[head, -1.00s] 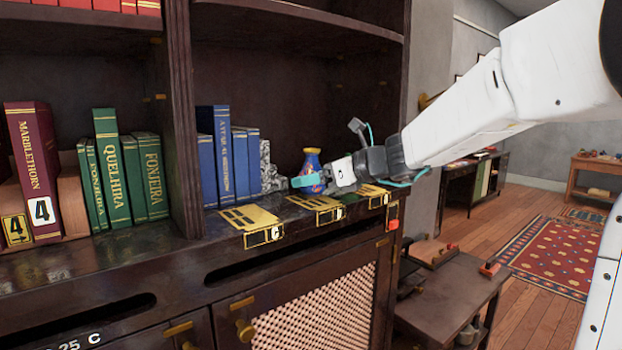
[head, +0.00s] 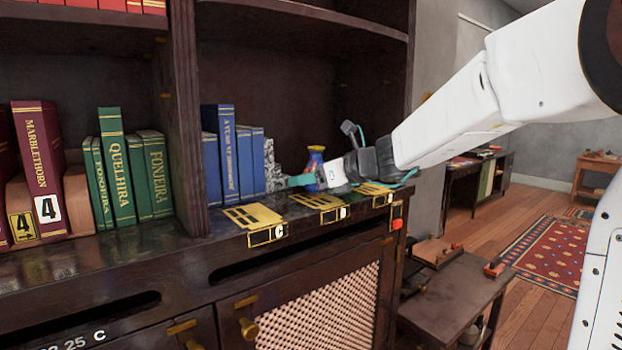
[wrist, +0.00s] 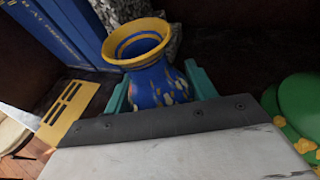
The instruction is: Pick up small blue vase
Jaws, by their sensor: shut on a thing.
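The small blue vase (head: 315,158) has a yellow rim and stands upright on the dark cabinet shelf, near the grey bookend. In the wrist view the vase (wrist: 150,78) shows its yellow-ringed mouth and a blue body with pale patches. My gripper (head: 305,181) reaches in from the right, low at the vase. Its teal fingers (wrist: 160,92) lie on both sides of the vase's body, shut on it. The vase's lower part is hidden behind my gripper, so I cannot tell whether its base touches the shelf.
Blue books (head: 232,160) and a grey speckled bookend (head: 273,166) stand just left of the vase. Brass plates (head: 252,216) lie along the shelf's front. A green rounded object (wrist: 300,105) is close on the right in the wrist view. A dark side wall bounds the shelf.

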